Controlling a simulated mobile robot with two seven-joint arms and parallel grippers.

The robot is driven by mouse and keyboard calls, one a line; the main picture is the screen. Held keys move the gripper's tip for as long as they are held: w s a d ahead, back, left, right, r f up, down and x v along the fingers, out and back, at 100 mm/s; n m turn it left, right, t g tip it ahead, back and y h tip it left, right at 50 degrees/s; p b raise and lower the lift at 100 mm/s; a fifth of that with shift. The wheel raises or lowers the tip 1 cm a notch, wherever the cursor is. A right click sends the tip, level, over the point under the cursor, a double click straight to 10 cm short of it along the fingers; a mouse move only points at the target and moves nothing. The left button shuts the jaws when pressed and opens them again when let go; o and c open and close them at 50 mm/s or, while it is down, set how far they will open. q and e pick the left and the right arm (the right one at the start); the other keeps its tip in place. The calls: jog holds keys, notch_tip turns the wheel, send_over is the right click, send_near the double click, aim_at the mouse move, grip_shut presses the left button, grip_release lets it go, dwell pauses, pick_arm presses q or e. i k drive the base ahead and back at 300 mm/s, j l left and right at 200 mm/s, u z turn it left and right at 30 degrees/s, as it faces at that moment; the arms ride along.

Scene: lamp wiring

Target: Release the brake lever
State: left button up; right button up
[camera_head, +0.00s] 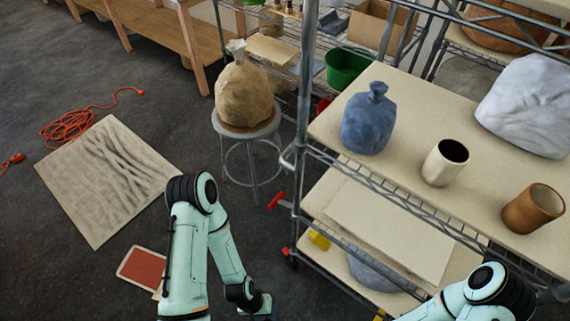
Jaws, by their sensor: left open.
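A wheeled wire shelf rack (304,120) stands at the centre right. A small red lever-like part (277,201) sticks out beside its near post. A smaller red piece (286,251) sits lower, near the post's foot. I cannot tell which of them is the brake lever. My left gripper (260,308) is at the bottom edge, below and left of both red parts and apart from them. It is open, its fingertips are partly cut off, and I see nothing held. My right arm enters at bottom right; its gripper is out of view.
A stool (249,130) with a wrapped lump stands behind. A board (105,180) and orange cord (72,125) lie on the floor.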

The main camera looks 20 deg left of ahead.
aim_at(278, 198)
jog(key=j+z, duration=0.2)
jog(key=j, duration=0.35)
jog(key=j+z, duration=0.25)
jog(key=j, duration=0.3)
jog(key=j+z, duration=0.2)
jog(key=j, duration=0.35)
jog(key=j+z, duration=0.2)
jog(key=j, duration=0.3)
jog(key=k+j+z, duration=0.25)
jog(key=j, duration=0.25)
jog(key=i+j+z, duration=0.1)
jog(key=j, duration=0.35)
jog(key=i+j, duration=0.1)
jog(key=j, duration=0.3)
jog(key=i+z, duration=0.05)
